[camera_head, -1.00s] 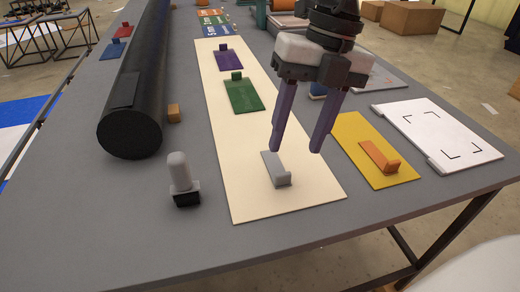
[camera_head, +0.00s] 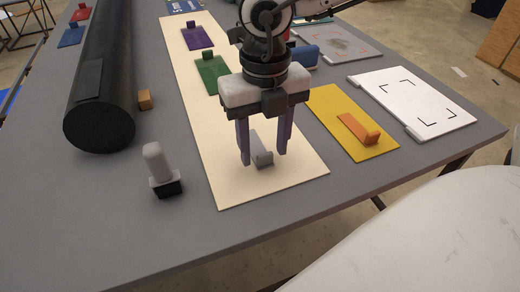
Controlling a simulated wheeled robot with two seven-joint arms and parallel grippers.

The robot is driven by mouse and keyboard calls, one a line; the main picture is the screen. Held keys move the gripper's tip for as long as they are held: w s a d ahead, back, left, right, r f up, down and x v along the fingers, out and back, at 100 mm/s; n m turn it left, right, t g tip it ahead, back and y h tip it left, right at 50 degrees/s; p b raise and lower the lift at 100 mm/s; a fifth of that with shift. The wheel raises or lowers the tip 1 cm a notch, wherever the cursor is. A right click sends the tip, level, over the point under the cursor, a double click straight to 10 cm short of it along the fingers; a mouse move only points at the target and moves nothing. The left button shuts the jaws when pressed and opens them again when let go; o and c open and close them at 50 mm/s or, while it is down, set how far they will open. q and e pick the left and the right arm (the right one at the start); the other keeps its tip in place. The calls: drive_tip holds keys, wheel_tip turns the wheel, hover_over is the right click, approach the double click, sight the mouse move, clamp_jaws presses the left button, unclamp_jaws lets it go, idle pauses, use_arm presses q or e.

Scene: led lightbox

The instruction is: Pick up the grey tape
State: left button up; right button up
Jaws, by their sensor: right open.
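The grey tape (camera_head: 262,150) is a small grey strip with a raised block at its near end. It lies on the cream board (camera_head: 240,188), towards the board's near end. My right gripper (camera_head: 264,160) points down over it, open, with one purple-grey finger on each side of the grey tape. Whether the fingers touch it I cannot tell; gaps show on both sides. The palm hides the far part of the tape. My left gripper is not in view.
An orange piece (camera_head: 360,131) lies on a yellow mat (camera_head: 370,152) to the right. A white board (camera_head: 440,118) lies beyond it. Left are a grey-and-black upright object (camera_head: 160,168), a black cylinder (camera_head: 100,90) and a small wooden block (camera_head: 145,99). Green (camera_head: 210,75) and purple (camera_head: 197,37) pieces lie farther back.

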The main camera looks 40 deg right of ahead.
drive_tip(key=shift+f, duration=0.5)
drive_tip(key=shift+c, duration=0.2)
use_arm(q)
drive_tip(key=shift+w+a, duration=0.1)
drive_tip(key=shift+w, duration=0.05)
use_arm(e)
drive_tip(key=c, duration=1.1)
drive_tip(key=shift+r, duration=0.15)
use_arm(q)
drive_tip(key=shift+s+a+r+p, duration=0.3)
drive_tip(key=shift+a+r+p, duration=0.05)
drive_tip(key=shift+p, duration=0.5)
use_arm(e)
wheel_tip(320, 180, up, 28)
drive_tip(key=shift+f, duration=0.1)
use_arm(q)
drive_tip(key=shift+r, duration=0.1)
